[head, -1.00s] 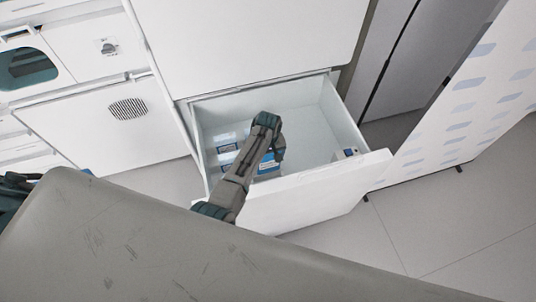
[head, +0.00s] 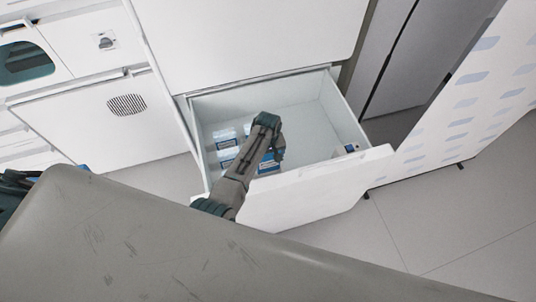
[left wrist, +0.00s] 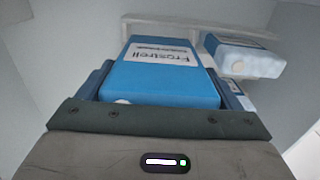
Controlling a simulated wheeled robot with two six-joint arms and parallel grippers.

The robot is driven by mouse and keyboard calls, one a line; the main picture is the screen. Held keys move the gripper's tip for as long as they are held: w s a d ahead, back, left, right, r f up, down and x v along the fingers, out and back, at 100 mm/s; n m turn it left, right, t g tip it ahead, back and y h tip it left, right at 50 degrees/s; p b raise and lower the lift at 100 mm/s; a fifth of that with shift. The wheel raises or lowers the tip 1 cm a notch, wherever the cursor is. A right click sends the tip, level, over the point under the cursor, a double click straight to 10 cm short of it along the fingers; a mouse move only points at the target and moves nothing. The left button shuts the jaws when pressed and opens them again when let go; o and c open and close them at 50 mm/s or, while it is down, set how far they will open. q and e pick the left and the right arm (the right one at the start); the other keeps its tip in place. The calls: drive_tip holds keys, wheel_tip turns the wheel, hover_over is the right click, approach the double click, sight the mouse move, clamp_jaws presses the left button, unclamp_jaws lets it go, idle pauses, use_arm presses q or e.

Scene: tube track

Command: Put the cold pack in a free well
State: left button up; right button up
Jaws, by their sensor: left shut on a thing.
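My left gripper (head: 272,150) reaches into the open white drawer (head: 300,200) and is shut on a blue cold pack (head: 268,163). In the left wrist view the cold pack (left wrist: 160,75) fills the middle, with a white label reading "Frostrell". Its near end is hidden behind the gripper body. A white frame (left wrist: 205,27) shows behind it. Another blue and white pack (left wrist: 243,58) is just to its right. In the head view the arm hides part of the held pack, and I cannot tell whether it touches the drawer floor or a well. My right gripper is not in view.
Blue and white packs (head: 226,146) stand at the drawer's left. A small blue and white item (head: 350,148) is at its right end. The drawer's middle right is clear. A grey padded surface (head: 180,250) lies in front, and a white panel (head: 470,105) stands at right.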

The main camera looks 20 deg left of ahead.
sight(268, 166)
use_arm(q)
drive_tip(key=shift+f+b, duration=0.75)
drive_tip(key=shift+f, duration=0.75)
drive_tip(key=shift+f, duration=0.1)
drive_tip(key=shift+f+b, duration=0.75)
drive_tip(key=shift+f, duration=0.4)
drive_tip(key=shift+f+b, duration=1.1)
drive_tip(key=shift+f, duration=0.3)
drive_tip(key=shift+f, duration=0.1)
